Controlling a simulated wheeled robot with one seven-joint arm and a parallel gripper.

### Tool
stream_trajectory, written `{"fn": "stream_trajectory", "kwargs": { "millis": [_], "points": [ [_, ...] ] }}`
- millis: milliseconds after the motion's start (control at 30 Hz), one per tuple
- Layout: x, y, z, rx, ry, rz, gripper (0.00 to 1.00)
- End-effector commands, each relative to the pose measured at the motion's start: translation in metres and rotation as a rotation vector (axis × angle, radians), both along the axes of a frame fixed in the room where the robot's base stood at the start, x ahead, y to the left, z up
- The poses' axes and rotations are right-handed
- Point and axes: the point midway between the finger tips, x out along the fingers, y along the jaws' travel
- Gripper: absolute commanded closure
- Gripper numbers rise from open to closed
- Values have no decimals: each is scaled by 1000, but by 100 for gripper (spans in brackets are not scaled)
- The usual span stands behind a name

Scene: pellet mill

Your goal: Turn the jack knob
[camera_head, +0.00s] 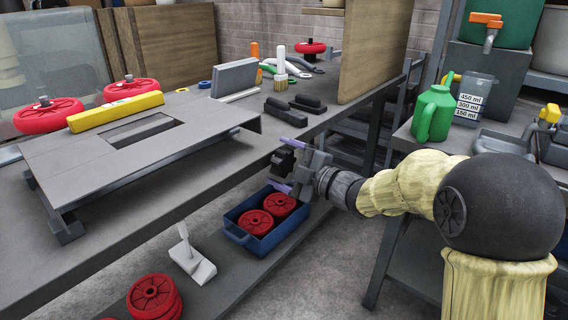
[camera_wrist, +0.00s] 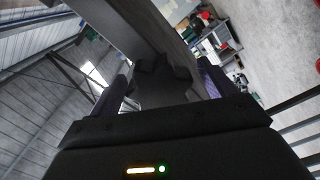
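The dark, lobed jack knob (camera_wrist: 163,82) shows in the wrist view, below a dark beam-like edge. My gripper (camera_wrist: 165,88) has one purple finger on each side of it, with gaps between fingers and knob. In the head view my gripper (camera_head: 287,167) is at the front edge of the long grey bench, its purple fingertips spread apart, one above the other. A dark piece that looks like the knob (camera_head: 283,160) sits between them, partly hidden. I cannot tell whether a finger touches it.
A blue crate (camera_head: 262,244) with red wheels stands on the lower shelf below my gripper. A grey plate with a yellow level (camera_head: 115,111) is on the bench (camera_head: 205,178). A second bench with a green jug (camera_head: 433,113) is at right.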

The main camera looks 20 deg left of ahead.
Motion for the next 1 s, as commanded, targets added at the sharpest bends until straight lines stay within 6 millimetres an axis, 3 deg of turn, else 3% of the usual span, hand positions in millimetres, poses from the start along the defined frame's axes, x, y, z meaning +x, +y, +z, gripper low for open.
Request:
{"fn": "stream_trajectory", "kwargs": {
  "millis": [300, 467, 1000],
  "points": [
    [0, -2, 1, 2, -1, 0, 18],
    [-5, -15, 2, 1, 0, -3, 18],
    [-45, -111, 3, 2, 1, -4, 18]
  ]
}}
